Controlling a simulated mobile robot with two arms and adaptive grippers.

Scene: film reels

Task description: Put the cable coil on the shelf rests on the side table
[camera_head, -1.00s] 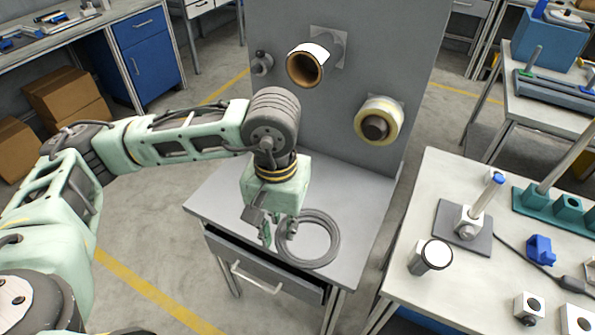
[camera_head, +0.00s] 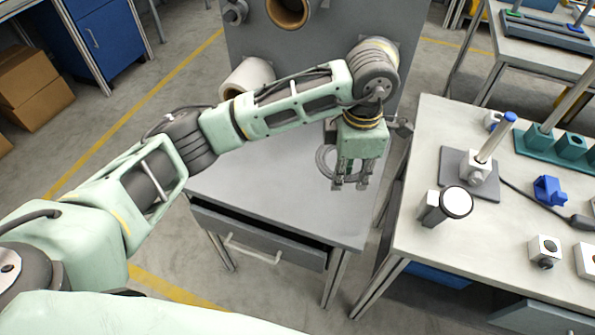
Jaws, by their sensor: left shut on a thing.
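The cable coil (camera_head: 322,163) is a grey ring of looped cable, partly hidden behind my left gripper. My left gripper (camera_head: 351,184) points down and is shut on the coil, over the right part of the grey drawer table (camera_head: 270,205). The coil appears tilted up on edge; its exact height above the tabletop is hard to tell. I cannot tell which parts are the shelf rests. A white table (camera_head: 410,250) stands to the right, with a teal holed block (camera_head: 570,147) at its far right. My right gripper is out of view.
A grey upright panel (camera_head: 410,50) behind the drawer table carries a brown-cored roll (camera_head: 288,10) and a white roll (camera_head: 246,76). On the white table stand a post on a grey plate (camera_head: 492,140), a white-capped cylinder (camera_head: 448,205) and a blue part (camera_head: 548,190). The drawer table's front is clear.

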